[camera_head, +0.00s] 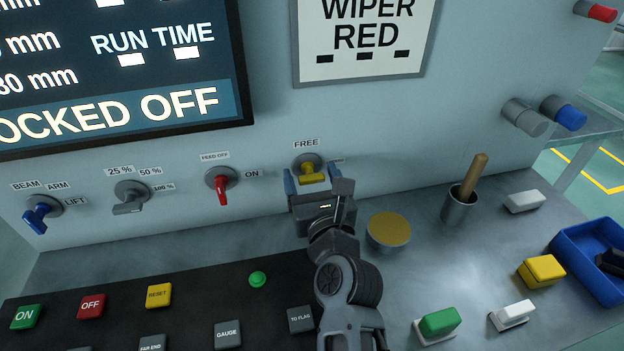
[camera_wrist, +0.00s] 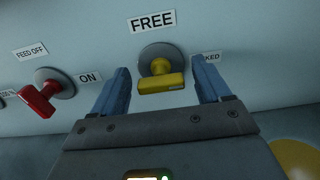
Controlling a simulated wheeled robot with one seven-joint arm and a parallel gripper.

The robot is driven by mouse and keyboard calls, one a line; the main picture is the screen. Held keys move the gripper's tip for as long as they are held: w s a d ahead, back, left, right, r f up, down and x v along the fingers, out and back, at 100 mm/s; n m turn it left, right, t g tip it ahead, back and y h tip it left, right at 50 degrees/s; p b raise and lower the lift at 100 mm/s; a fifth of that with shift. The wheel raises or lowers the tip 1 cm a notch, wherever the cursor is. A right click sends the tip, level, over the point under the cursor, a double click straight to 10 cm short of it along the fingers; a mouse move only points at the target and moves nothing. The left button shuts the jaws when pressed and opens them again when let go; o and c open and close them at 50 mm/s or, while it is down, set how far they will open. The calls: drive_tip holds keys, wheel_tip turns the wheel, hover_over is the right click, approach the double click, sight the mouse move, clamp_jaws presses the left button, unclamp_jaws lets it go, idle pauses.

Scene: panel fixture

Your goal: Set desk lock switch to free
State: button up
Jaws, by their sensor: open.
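The desk lock switch (camera_head: 313,176) is a yellow handle on a grey round base on the panel, with a FREE label above it and a partly hidden label ending in "KED" to its right. In the wrist view the yellow handle (camera_wrist: 161,84) lies crosswise, roughly level, with a small pale mark near its right end. My gripper (camera_head: 308,180) is in front of the switch. Its blue fingers (camera_wrist: 162,78) are open, one on each side of the handle, with a gap visible on both sides. Nothing is held between them.
A red switch (camera_head: 221,185) marked FEED OFF and ON is left of my gripper. A screen (camera_head: 110,70) ending in "OCKED OFF" hangs above. A yellow-topped disc (camera_head: 388,230), a cup with a wooden handle (camera_head: 459,205) and a blue bin (camera_head: 590,262) are on the desk right.

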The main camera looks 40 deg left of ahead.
drive_tip(key=shift+w+a, duration=0.15)
drive_tip(key=c, duration=1)
drive_tip(key=shift+o, duration=0.2)
